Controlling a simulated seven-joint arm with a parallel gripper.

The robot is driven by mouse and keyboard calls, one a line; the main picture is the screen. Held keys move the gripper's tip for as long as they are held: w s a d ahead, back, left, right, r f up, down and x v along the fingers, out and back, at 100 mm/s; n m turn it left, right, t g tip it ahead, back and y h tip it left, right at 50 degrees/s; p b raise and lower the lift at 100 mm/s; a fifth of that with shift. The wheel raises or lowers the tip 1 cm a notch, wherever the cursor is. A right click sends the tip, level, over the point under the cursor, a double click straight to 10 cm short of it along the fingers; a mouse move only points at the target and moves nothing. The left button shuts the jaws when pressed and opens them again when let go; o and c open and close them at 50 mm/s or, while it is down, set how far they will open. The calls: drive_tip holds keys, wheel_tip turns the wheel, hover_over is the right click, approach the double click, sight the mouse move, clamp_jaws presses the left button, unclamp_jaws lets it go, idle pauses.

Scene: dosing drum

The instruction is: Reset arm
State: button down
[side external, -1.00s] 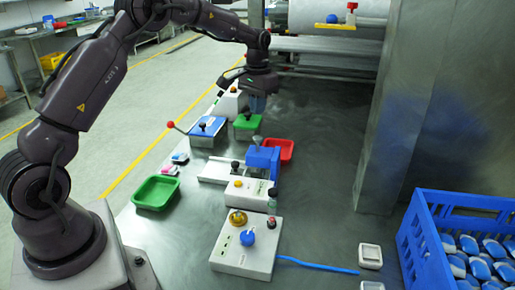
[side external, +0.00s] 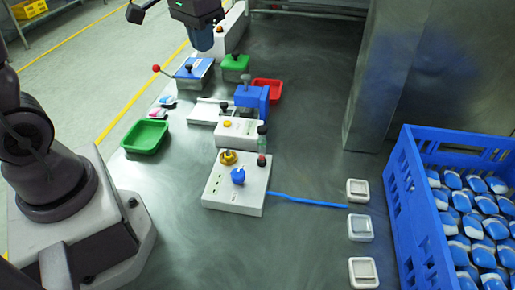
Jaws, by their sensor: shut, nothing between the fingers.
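My gripper (side external: 203,42) is in the side external view at the top, pointing down above the table's far left part. It is shut and holds nothing. It hangs above and behind a blue-topped box with a red-ball lever (side external: 190,72) and a box with a green top (side external: 235,66). It seems apart from both, though its exact height is hard to tell. Most of the arm between my base and gripper is out of the frame.
A green tray (side external: 145,150), a red tray (side external: 277,86), a blue clamp device (side external: 252,98) and a white control box (side external: 236,206) stand on the table. Three white switches (side external: 358,190) lie near a blue crate (side external: 405,215) of blue-and-white pieces.

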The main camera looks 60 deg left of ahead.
drive_tip(key=s+d+r+m+t, duration=0.1)
drive_tip(key=s+d+r+t, duration=0.1)
drive_tip(key=s, duration=0.4)
drive_tip(key=s+d+r+m+t, duration=0.1)
drive_tip(key=s+d+r+t, duration=0.1)
drive_tip(key=s+d, duration=0.2)
drive_tip(key=shift+s+d+r, duration=0.25)
drive_tip(key=shift+s+r, duration=0.05)
drive_tip(key=shift+s, duration=0.9)
